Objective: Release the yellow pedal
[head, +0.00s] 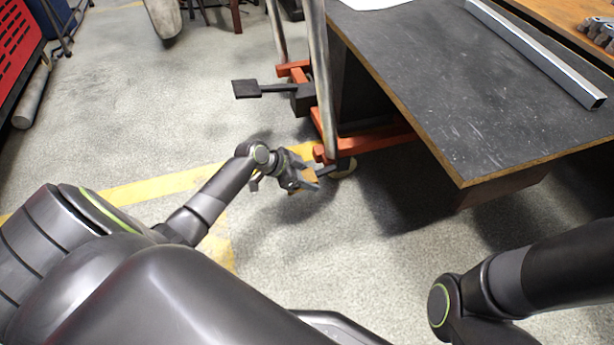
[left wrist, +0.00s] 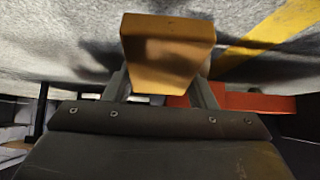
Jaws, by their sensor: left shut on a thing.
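The yellow pedal (head: 301,181) is low by the caster of the orange cart frame, partly hidden by my left gripper (head: 308,178). In the left wrist view the yellow pedal (left wrist: 167,60) fills the space between the two fingers of my left gripper (left wrist: 162,92), which is shut on it. Its broad face points at the wrist camera. My right arm shows at the lower right of the head view, but its gripper is out of view.
A black pedal (head: 258,88) sticks out left from the orange cart frame (head: 372,138). The dark tabletop (head: 450,85) overhangs at the right, with a metal bar (head: 535,52) on it. The floor (head: 120,110) at the left is clear, with yellow lines.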

